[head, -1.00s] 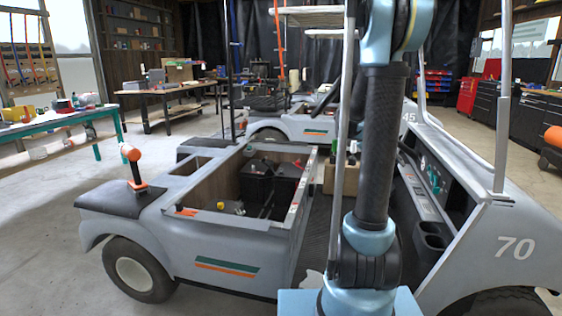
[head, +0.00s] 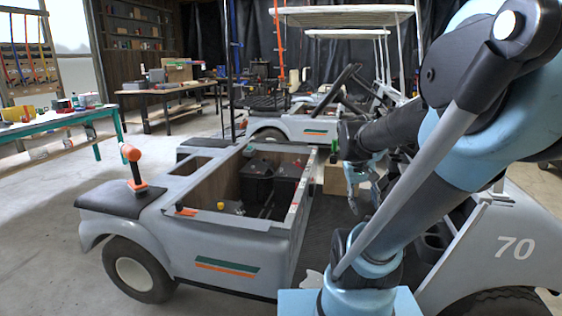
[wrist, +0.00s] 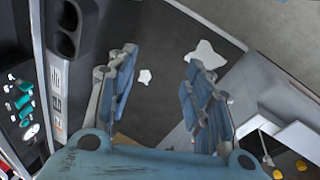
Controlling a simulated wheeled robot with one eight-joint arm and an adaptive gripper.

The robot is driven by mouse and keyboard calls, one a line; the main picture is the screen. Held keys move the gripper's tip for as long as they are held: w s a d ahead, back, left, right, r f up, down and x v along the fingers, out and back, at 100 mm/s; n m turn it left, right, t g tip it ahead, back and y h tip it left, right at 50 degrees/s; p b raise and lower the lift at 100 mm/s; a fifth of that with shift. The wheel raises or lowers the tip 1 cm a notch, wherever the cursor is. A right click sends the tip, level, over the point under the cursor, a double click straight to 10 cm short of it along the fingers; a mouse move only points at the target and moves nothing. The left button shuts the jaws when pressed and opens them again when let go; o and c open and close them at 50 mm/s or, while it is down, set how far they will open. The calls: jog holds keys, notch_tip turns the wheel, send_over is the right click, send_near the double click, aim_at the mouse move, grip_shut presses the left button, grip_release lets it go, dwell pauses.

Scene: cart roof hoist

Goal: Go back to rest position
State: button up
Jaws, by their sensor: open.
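My gripper (wrist: 160,95) is open and empty in the wrist view, its two blue fingers spread over the dark floor of the cart. In the head view my gripper (head: 358,178) hangs at the end of my folded arm, over the open middle of the cart. The grey cart (head: 235,238) numbered 70 stands right in front of me, with its open battery bay to the left of my gripper. My arm covers much of the cart's right side.
An orange-handled tool (head: 132,165) stands on the black rear pad. Dark batteries (head: 257,180) sit in the open bay. Another cart (head: 300,127) is behind. Workbenches (head: 62,123) stand at the left. The cup holder (wrist: 72,25) shows at the wrist view's upper left. The floor at left is clear.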

jog(key=s+a+f+t+y, duration=0.1)
jog(key=s+a+f+y, duration=0.2)
jog(key=s+a+f, duration=0.3)
jog(key=shift+s+a, duration=0.5)
jog(key=shift+a, duration=0.2)
jog(key=c, duration=0.3)
